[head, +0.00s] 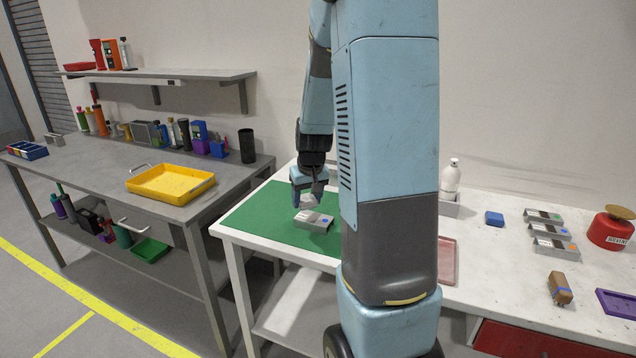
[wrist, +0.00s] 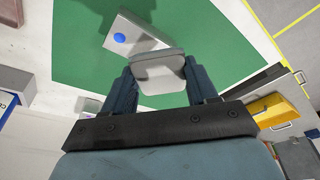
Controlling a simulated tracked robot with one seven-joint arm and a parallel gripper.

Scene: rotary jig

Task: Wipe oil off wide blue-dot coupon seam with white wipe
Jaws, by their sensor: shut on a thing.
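My gripper (head: 309,186) is over the green mat (head: 262,216) and shut on the white wipe (head: 309,201). In the wrist view the wipe (wrist: 158,72) shows as a pale folded pad between the two fingers. The blue-dot coupon (head: 314,221), a grey block with a blue dot, lies on the mat right below the wipe. In the wrist view the coupon (wrist: 133,36) lies just beyond the wipe, which covers part of it. I cannot tell whether the wipe touches the coupon. The seam and any oil on it are too small to make out.
A yellow tray (head: 171,182) sits on the grey bench at left.

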